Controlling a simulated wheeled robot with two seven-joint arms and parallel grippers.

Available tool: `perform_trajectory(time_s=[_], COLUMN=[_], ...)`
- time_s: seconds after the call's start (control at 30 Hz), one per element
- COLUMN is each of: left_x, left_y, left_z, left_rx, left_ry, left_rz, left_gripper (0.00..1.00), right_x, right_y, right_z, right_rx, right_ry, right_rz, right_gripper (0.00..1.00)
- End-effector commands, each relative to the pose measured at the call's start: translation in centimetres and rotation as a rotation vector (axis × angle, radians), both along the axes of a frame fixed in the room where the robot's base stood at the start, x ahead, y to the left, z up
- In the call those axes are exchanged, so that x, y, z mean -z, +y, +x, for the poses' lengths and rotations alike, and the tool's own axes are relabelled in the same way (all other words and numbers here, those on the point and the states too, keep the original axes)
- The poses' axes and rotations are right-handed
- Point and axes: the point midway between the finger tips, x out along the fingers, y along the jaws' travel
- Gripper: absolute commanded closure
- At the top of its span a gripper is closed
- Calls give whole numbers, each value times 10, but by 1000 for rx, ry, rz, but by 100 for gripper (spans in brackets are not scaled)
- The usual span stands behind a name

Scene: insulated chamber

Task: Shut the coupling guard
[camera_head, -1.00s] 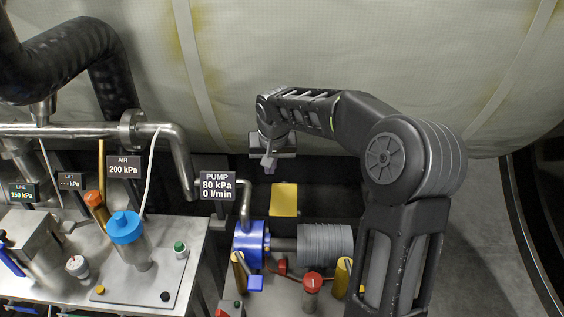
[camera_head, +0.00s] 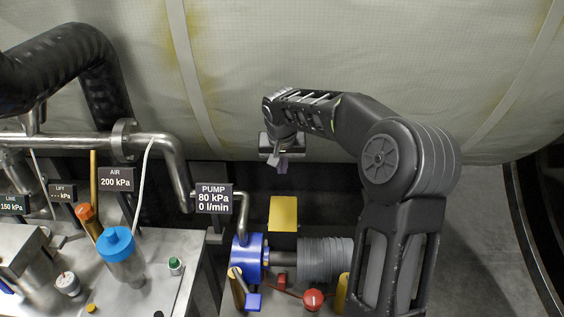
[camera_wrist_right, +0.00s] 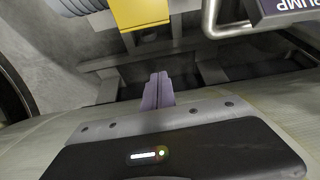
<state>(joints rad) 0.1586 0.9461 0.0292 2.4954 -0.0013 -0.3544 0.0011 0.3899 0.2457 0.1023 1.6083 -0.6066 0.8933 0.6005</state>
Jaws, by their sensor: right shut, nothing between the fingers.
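The yellow coupling guard (camera_head: 283,213) shows as a flat plate standing up behind the shaft between the blue pump (camera_head: 247,256) and the grey ribbed motor (camera_head: 325,259). The shaft (camera_head: 283,258) is uncovered. My right gripper (camera_head: 282,165) is above and behind the guard, apart from it. Its fingers are shut and empty. In the right wrist view the closed fingertips (camera_wrist_right: 158,86) point toward the guard (camera_wrist_right: 141,12) at the top edge, with a clear gap between. My left gripper is not in view.
The PUMP sign (camera_head: 213,198) and a bent steel pipe (camera_head: 243,212) stand left of the guard. A bench with a blue-capped cylinder (camera_head: 118,245) is at left. A padded wall (camera_head: 330,60) rises behind.

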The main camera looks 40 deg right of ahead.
Motion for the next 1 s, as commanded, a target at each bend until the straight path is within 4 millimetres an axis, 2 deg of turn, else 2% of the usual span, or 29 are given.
perform_trajectory(time_s=[0.3, 0.6, 1.0], left_x=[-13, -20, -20], left_y=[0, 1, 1], left_z=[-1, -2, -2], left_rx=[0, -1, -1], left_ry=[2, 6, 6], left_rz=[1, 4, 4], left_gripper=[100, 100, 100], right_x=[61, 60, 61], right_y=[-13, 9, 11], right_z=[17, -11, -14], right_rx=[-1, -1, -1], right_ry=[5, 1, 0], right_rz=[3, 0, 0], right_gripper=[100, 100, 100])
